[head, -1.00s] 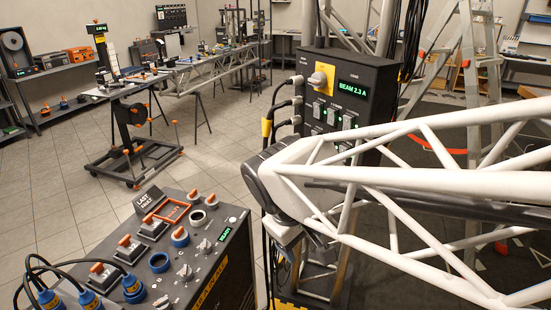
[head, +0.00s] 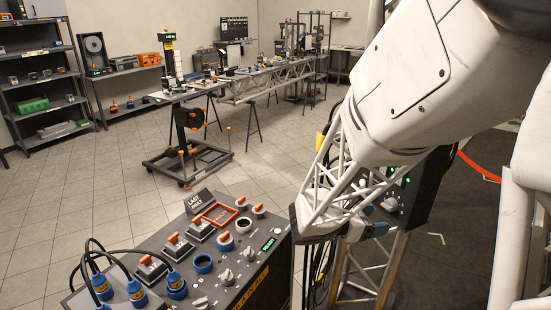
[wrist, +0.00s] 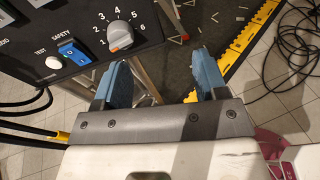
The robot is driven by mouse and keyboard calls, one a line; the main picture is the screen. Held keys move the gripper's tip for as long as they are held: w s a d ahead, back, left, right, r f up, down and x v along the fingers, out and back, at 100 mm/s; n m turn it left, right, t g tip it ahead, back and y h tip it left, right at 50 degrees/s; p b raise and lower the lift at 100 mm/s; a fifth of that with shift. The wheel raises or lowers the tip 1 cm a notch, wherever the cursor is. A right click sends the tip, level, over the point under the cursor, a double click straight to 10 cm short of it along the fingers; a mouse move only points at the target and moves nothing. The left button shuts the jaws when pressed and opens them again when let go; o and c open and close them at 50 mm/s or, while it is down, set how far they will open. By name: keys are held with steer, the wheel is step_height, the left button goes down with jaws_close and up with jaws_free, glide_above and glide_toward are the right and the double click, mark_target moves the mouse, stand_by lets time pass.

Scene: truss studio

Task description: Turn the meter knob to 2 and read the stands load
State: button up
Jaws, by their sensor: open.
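In the wrist view a black panel fills the upper left. It carries a grey knob (wrist: 120,34) ringed by the numbers 1 to 6. An orange mark shows on the knob's lower edge; I cannot tell which number it selects. My gripper (wrist: 163,62) is open and empty, its two blue fingers below and to the right of the knob, apart from it. In the head view the black meter box (head: 428,190) stands behind my arm, which hides most of its face. The load display cannot be read there.
A blue switch (wrist: 73,52) and a white test button (wrist: 53,62) sit left of the knob. A console (head: 222,265) with plugs, knobs and levers stands at the front. Cables (wrist: 296,45) lie on the floor at the right. Open floor lies behind the console.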

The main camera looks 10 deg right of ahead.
mark_target(385, 206)
steer(key=w+n+t, duration=0.1)
steer(key=w+f+n+t+h, duration=0.1)
steer(key=w+n, duration=0.1)
steer(key=w+f+n+t, duration=0.1)
steer(key=shift+w+d+h, duration=0.3)
steer(key=shift+w+h, duration=0.1)
steer(key=shift+d, duration=0.1)
steer(key=shift+w+d, duration=0.2)
steer(key=shift+d, duration=1.05)
steer(key=shift+w+d, duration=0.25)
steer(key=shift+d, duration=1)
steer(key=shift+w+d, duration=0.2)
steer(key=shift+d, duration=1.05)
steer(key=shift+c, duration=0.5)
steer(key=c, duration=0.8)
